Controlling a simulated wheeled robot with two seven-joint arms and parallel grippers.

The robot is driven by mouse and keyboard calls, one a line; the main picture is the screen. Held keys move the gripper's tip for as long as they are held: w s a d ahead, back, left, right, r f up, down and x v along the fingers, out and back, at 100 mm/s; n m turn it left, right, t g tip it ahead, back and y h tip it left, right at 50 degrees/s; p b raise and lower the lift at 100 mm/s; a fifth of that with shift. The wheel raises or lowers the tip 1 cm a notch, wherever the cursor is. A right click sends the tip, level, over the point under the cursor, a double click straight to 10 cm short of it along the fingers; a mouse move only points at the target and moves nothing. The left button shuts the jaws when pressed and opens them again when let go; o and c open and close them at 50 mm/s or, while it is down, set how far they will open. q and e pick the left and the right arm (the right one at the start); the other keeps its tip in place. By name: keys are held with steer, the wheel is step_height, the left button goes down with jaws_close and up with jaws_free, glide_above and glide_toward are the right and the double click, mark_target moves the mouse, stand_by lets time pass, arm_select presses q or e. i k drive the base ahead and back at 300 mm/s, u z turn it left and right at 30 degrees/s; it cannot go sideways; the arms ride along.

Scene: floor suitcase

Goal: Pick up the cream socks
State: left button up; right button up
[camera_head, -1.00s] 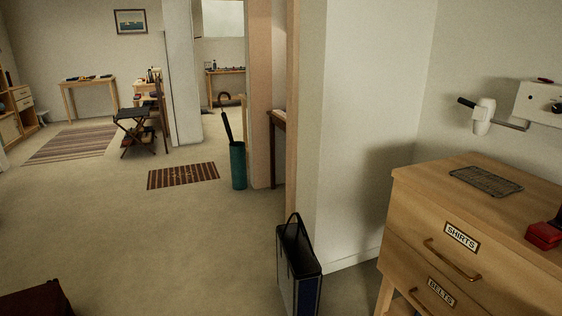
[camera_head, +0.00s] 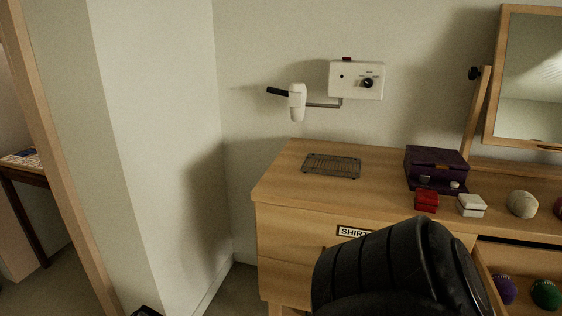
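A cream, rounded bundle (camera_head: 521,204), which looks like the cream socks, sits on top of the wooden dresser (camera_head: 283,188) at the right. It is beside a small white box (camera_head: 471,205). A pinkish-red round thing (camera_head: 558,207) is cut off at the right edge. Neither of my grippers shows. A black, ribbed part of my arm rises at the bottom and hides part of the dresser front.
An open drawer (camera_head: 487,279) at lower right holds a purple ball (camera_head: 504,289) and a green ball (camera_head: 546,294). A wire rack (camera_head: 332,166), red box (camera_head: 426,201), purple case (camera_head: 436,165) and mirror (camera_head: 528,85) stand on the dresser. A hair dryer (camera_head: 297,103) hangs on the wall.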

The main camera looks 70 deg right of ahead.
mark_target(522, 204)
steer(key=z, duration=2.4)
